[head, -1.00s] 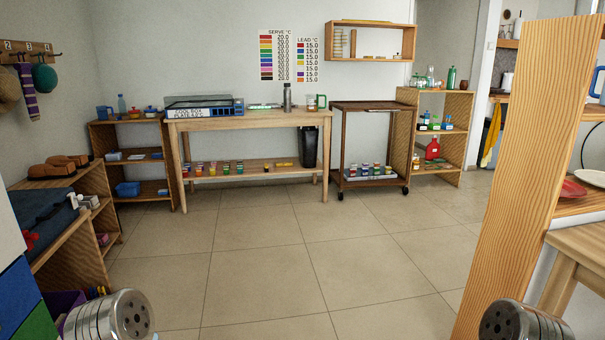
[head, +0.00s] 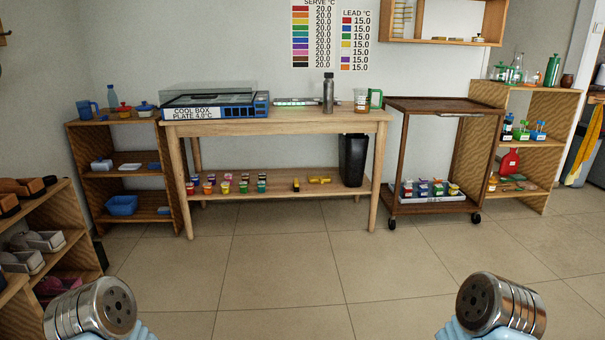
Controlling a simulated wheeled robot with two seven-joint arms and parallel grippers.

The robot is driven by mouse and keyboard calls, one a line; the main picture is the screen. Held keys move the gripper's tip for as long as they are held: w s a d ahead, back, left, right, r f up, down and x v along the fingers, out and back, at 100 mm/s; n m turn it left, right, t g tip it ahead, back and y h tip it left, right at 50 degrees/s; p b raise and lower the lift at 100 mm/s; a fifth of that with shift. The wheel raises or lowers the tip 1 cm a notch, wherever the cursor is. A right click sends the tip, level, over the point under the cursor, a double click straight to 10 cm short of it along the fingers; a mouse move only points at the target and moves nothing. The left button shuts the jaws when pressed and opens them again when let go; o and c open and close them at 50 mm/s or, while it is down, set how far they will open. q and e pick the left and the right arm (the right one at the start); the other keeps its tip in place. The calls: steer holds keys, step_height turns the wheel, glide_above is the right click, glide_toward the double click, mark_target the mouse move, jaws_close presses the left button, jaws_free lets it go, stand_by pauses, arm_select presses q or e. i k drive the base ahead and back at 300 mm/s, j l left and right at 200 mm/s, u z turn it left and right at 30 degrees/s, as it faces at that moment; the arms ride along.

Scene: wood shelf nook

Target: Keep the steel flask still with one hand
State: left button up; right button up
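The steel flask (head: 328,93) stands upright on the wooden table (head: 280,122) against the back wall, right of the middle of the tabletop. It is grey metal with a dark cap. A jar with a brownish label (head: 361,99) and a green-handled mug (head: 375,98) stand to its right. Only rounded metal parts of my two arms show at the bottom left and bottom right of the head view, far short of the table. The fingers of both grippers are out of view. Nothing touches the flask.
A blue cool box (head: 214,106) sits on the table's left part, with a flat green-lit device (head: 297,102) beside the flask. A wheeled brown cart (head: 440,104) stands right of the table, small shelves (head: 112,122) left. The tiled floor (head: 285,265) ahead is clear.

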mark_target(328, 84)
steer(key=i, duration=0.75)
steer(key=i+z, duration=0.15)
steer(key=i, duration=0.6)
steer(key=i+j, duration=0.2)
steer(key=i, duration=0.55)
